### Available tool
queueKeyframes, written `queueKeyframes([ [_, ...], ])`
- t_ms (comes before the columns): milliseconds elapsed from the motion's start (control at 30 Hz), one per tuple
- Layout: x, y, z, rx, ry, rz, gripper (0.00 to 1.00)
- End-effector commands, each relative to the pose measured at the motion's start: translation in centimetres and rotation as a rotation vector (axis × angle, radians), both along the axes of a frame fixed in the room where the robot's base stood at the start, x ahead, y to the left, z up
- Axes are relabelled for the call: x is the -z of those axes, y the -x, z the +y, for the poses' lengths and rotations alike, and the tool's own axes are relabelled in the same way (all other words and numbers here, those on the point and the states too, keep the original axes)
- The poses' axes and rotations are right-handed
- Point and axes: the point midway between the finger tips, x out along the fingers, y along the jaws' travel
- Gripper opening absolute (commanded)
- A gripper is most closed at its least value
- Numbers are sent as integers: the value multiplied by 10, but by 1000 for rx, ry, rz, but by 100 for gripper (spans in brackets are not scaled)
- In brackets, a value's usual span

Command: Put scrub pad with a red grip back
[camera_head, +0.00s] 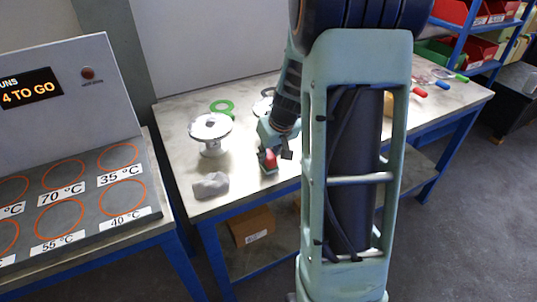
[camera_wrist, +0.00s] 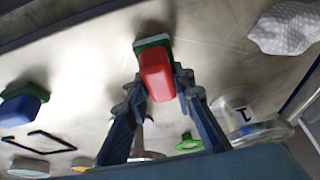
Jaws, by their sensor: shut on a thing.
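The scrub pad has a red grip (camera_wrist: 157,78) and a green and white pad (camera_wrist: 151,42). In the wrist view my gripper (camera_wrist: 158,88) is shut on the red grip, with one finger on each side. In the head view the red grip (camera_head: 269,158) shows below my gripper (camera_head: 275,149), low over the table near its front edge. I cannot tell whether the pad touches the table.
A white flanged vessel (camera_head: 211,132) stands left of my gripper, with a green ring (camera_head: 222,106) behind it. A crumpled grey cloth (camera_head: 211,185) lies at the front left. A blue-gripped pad (camera_wrist: 22,105) rests at the wrist view's left. Bare table surrounds the pad.

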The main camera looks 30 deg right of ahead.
Motion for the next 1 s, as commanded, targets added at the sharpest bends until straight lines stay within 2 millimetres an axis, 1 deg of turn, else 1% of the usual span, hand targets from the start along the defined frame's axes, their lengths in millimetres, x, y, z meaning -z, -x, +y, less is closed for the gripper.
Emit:
queueKeyframes([
  [167, 4, 0, 0, 0, 0, 0, 0],
  [200, 4, 0, 0, 0, 0, 0, 24],
  [333, 3, 0, 0, 0, 0, 0, 38],
  [367, 3, 0, 0, 0, 0, 0, 40],
  [633, 2, 0, 0, -1, 0, 0, 40],
  [767, -4, 0, 0, -1, 0, 0, 40],
  [867, -17, 5, 0, -2, 2, -3, 40],
  [1000, -43, 15, -1, -1, 2, -5, 40],
])
